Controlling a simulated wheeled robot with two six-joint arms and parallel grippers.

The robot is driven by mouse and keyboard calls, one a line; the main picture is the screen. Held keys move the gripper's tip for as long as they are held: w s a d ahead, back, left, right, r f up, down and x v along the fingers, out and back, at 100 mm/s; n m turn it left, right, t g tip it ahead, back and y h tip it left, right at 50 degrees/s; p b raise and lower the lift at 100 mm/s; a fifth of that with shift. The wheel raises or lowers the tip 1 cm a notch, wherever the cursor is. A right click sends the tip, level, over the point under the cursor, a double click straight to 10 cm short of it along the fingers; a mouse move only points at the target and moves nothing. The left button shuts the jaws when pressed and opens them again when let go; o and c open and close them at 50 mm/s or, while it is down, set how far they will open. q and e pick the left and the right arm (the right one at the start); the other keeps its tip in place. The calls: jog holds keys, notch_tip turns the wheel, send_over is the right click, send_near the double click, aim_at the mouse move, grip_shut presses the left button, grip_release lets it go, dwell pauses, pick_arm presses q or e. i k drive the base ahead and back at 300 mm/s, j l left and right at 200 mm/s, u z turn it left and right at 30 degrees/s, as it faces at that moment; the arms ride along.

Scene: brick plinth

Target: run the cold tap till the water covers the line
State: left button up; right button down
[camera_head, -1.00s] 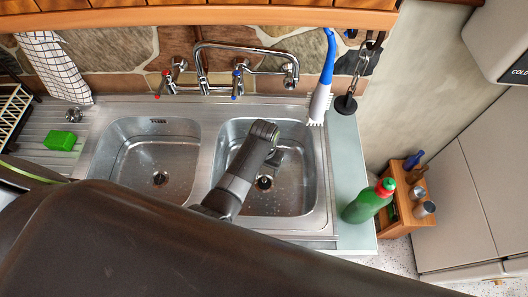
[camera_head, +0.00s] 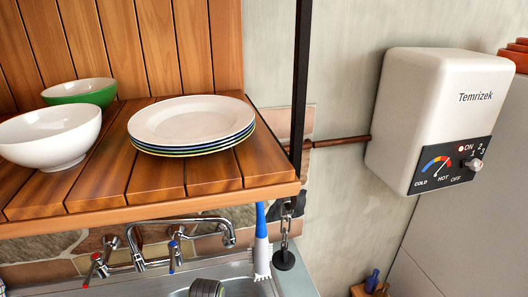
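The chrome tap (camera_head: 139,262) is on the wall low in the view, partly below the wooden shelf. Its blue-marked cold handle (camera_head: 173,257) is right of the red-marked hot handle (camera_head: 98,262). The spout (camera_head: 230,238) reaches right, and I see no water running from it. Only the back edge of the steel sink (camera_head: 180,279) shows at the bottom. The basin floor, any water and any line are out of view. A dark part of my arm shows at the bottom edge. Neither gripper is in view.
A wooden shelf (camera_head: 225,183) with stacked plates (camera_head: 190,123), a white bowl (camera_head: 52,138) and a green bowl (camera_head: 80,92) overhangs the tap. A blue-handled brush (camera_head: 262,240) and chained plug (camera_head: 284,258) hang beside the sink. A water heater (camera_head: 435,110) is at right.

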aim_at(173, 246)
jog(key=k, duration=1.45)
